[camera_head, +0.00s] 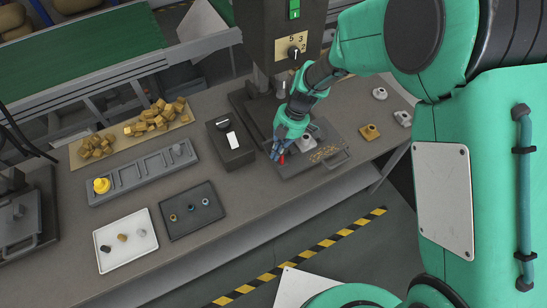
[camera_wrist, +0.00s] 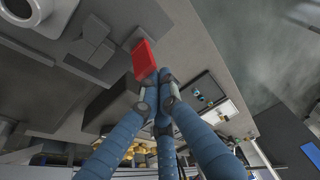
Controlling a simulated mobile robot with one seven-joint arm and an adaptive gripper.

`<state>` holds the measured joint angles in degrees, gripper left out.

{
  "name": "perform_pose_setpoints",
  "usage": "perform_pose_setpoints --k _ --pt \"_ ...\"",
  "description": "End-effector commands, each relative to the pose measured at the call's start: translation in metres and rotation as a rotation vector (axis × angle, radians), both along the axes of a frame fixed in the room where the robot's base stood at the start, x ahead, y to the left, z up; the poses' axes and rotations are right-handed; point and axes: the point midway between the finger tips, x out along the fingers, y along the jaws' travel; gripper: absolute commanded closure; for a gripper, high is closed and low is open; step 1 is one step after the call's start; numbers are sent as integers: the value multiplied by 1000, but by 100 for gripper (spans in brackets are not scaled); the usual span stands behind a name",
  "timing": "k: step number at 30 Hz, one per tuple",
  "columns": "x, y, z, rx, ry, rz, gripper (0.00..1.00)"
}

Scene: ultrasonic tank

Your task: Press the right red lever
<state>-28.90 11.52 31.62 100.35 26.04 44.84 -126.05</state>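One red lever (camera_wrist: 144,58) shows in the wrist view as a red block on a grey fixture, just beyond my fingertips. In the head view a small part of the red lever (camera_head: 282,159) shows beside my fingers, at the left end of a dark tray-like plate (camera_head: 328,154). A second red lever is not visible. My gripper (camera_head: 277,150) has blue fingers and reaches down to the lever. In the wrist view my gripper (camera_wrist: 160,90) has its fingertips drawn close together with nothing between them. Its fingers overlap the lower end of the lever, and I cannot tell whether they touch it.
A black box (camera_head: 231,148) with a white label stands left of my gripper. A machine column (camera_head: 287,45) with a dial rises behind. A grey slotted tray (camera_head: 140,175), a dark tray (camera_head: 181,233) and a white tray (camera_head: 110,262) lie further left. Brass pieces (camera_head: 150,118) lie behind them.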

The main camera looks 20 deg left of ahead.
Motion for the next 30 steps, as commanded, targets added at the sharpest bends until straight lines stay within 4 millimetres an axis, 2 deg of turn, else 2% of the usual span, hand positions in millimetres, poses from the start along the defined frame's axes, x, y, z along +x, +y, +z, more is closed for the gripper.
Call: perform_pose_setpoints --k 1,7,30 --pt "3 -3 -6 21 21 -5 100" --pt "9 -9 -3 108 109 -2 100" --pt "7 -8 17 103 104 1 100"
